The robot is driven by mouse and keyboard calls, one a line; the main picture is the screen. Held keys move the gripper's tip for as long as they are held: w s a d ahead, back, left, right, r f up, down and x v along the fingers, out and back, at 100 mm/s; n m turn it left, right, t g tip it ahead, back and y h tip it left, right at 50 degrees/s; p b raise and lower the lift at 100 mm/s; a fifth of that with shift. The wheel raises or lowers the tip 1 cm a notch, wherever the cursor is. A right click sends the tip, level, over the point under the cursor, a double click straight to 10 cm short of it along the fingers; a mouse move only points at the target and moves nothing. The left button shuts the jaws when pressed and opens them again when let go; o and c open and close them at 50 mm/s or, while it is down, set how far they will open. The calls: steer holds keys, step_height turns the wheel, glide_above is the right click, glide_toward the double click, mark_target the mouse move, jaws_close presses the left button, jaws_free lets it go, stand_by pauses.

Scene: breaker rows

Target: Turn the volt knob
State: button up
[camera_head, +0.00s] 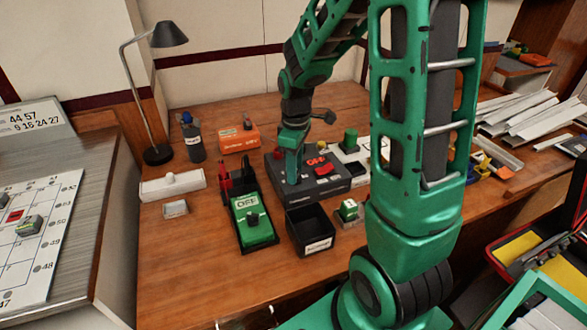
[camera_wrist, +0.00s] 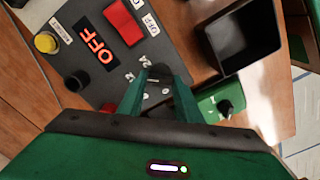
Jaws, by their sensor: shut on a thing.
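The volt knob (camera_wrist: 160,72) looks like the dark knob with small numbers such as 24 and 12 around it, on the black panel box (camera_head: 333,183). The box also shows in the wrist view (camera_wrist: 112,58). My gripper (camera_wrist: 161,78) points down onto the panel with its two green fingers closed around that knob. In the head view my gripper (camera_head: 292,180) stands at the left part of the box and hides the knob. A red OFF display (camera_wrist: 94,42) and a red rocker switch (camera_wrist: 123,22) are beside it.
A yellow knob (camera_wrist: 46,42) and a black knob (camera_wrist: 77,81) are on the same panel. An empty black bin (camera_head: 310,243) and a green meter (camera_head: 250,233) reading OFF stand in front. A lamp (camera_head: 157,153) and an orange box (camera_head: 238,140) stand behind left.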

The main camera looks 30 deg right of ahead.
steer(key=m, duration=0.6)
steer(key=shift+w+d+m, duration=0.1)
steer(key=shift+m, duration=0.3)
stand_by(0.4)
steer(key=o, duration=1)
steer(key=shift+o, duration=0.2)
step_height(320, 180, up, 11)
steer(key=shift+f, duration=0.15)
